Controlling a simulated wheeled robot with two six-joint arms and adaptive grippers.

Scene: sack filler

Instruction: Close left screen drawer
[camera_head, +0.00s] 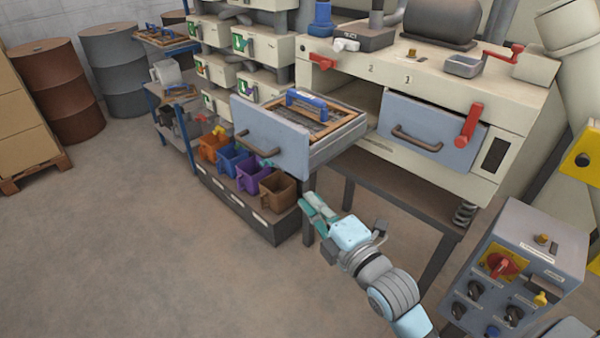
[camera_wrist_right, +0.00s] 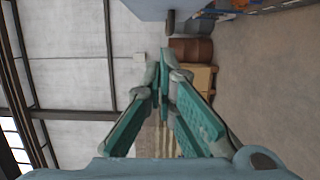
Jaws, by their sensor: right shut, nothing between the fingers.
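The left screen drawer (camera_head: 270,138) is pulled out of the cream machine. Its blue-grey front with a dark bar handle (camera_head: 258,143) faces left. A wooden-framed screen with a blue handle (camera_head: 313,107) lies inside it. My right gripper (camera_head: 312,207), with teal fingers, is below and in front of the drawer, apart from it. In the right wrist view the gripper (camera_wrist_right: 160,80) is shut and empty, and a blue-grey surface (camera_wrist_right: 160,8) shows at the top. My left gripper is in neither view.
The right drawer (camera_head: 430,122) is shut, with a red lever (camera_head: 469,125) beside its handle. Coloured bins (camera_head: 253,178) stand on a low rack below the open drawer. A control box (camera_head: 525,265) stands at lower right.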

